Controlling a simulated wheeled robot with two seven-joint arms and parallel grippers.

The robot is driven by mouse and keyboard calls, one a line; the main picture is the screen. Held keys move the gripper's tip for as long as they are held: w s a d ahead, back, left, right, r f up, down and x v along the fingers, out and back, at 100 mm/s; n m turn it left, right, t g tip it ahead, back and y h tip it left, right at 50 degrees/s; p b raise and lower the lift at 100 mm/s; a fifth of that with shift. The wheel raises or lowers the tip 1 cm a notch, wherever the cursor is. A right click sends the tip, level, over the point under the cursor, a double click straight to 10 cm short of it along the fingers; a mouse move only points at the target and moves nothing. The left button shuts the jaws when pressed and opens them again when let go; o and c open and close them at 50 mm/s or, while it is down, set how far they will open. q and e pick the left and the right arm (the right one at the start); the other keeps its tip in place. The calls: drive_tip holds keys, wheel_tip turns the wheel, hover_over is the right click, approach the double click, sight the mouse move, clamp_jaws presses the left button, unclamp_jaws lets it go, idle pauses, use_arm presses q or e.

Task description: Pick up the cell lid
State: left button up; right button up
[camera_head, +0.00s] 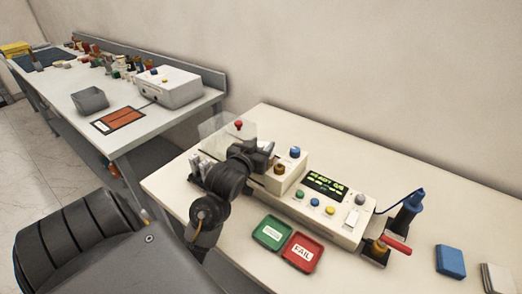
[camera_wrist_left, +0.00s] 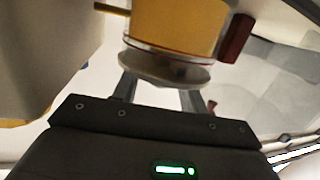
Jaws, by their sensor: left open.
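The cell lid (camera_head: 214,129) looks like the clear, see-through panel standing at the left end of the tester. A red knob (camera_head: 238,125) shows at its right side. My left gripper (camera_head: 265,152) is just right of and below the knob, its fingers partly hidden by my wrist. In the left wrist view its two fingers (camera_wrist_left: 157,96) are apart, with a pale rounded disc under a yellow cylinder (camera_wrist_left: 175,28) showing beyond and between them. A dark red block (camera_wrist_left: 236,38) sits beside that cylinder. I cannot tell whether the fingers touch anything. My right gripper is not visible.
The tester (camera_head: 325,207) has buttons and a green display. Green (camera_head: 272,232) and red (camera_head: 303,253) trays lie in front. A blue block (camera_head: 450,261) and a red-handled probe (camera_head: 396,245) are at right. A second bench with a white box (camera_head: 170,86) stands at left.

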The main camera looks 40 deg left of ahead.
use_arm(q)
drive_tip(key=shift+c, duration=0.4)
clamp_jaws()
